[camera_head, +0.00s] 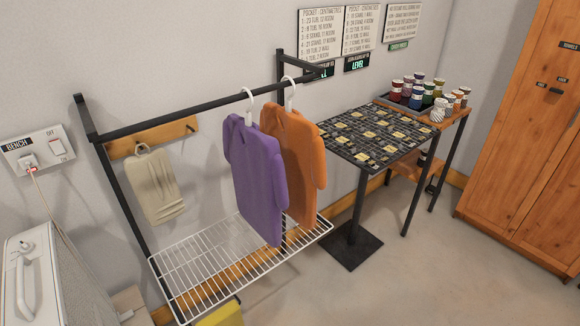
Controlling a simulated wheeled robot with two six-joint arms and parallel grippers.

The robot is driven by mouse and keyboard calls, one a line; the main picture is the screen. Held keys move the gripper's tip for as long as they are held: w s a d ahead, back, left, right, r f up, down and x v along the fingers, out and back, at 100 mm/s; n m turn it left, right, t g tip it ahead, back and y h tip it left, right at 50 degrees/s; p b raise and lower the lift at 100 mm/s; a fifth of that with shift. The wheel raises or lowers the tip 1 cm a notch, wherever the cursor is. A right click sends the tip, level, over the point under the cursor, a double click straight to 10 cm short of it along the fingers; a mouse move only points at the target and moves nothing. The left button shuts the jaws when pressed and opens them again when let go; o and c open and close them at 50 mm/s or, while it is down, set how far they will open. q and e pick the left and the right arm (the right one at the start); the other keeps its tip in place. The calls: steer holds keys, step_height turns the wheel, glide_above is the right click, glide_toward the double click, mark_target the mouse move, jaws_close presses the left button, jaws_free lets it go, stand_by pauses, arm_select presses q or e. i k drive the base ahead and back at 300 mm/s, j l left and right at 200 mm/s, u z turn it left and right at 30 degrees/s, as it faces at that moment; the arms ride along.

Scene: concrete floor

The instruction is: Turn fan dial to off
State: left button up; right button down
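No fan with a readable dial shows clearly. A white boxy appliance (50,272) stands at the lower left, cut off by the picture's edge. It has a handle and a small round part near its top; I cannot tell whether this is the fan or its dial. A wall panel (40,150) above it is labelled "BENCH", with a plug in its socket and a switch marked "OFF". A cord runs down from the plug behind the appliance. Neither of my grippers is in view.
A black clothes rack (190,114) with a white wire shelf (190,280) holds a purple shirt (255,180) and an orange shirt (293,160). A patterned table (375,137), several jars and a wooden cabinet (530,140) stand to the right. Floor at the lower right is clear.

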mark_target(27, 248)
steer(key=i+l+u, duration=0.35)
steer(key=i+l, duration=0.3)
steer(key=u, duration=1.95)
